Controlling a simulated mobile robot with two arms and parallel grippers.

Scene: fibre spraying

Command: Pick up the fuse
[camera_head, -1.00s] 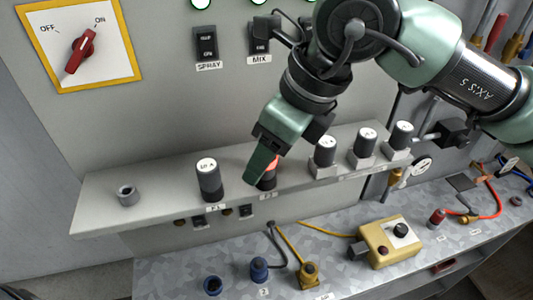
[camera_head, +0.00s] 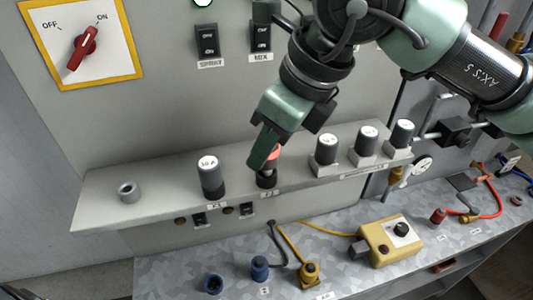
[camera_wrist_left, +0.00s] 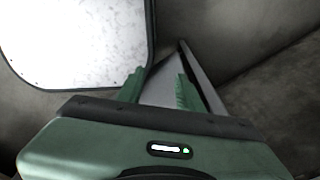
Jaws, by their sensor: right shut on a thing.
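My right gripper (camera_head: 266,152) reaches down from the upper right in the head view, at the second holder (camera_head: 266,181) on the grey shelf. It is shut on a fuse with a red part (camera_head: 275,153), mostly hidden by the green fingers. A pale ring shows between the fingertips and the black holder. Whether the fuse is fully clear of the holder cannot be told. My left gripper (camera_wrist_left: 158,88) shows only in the left wrist view, its two green fingers apart with nothing seen between them.
A black 10 A fuse (camera_head: 211,178) stands left of the gripper, and an empty grey socket (camera_head: 129,192) further left. Several spare black fuses (camera_head: 326,149) stand in grey blocks to the right. A yellow box (camera_head: 390,243) and connectors sit on the metal bench below.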

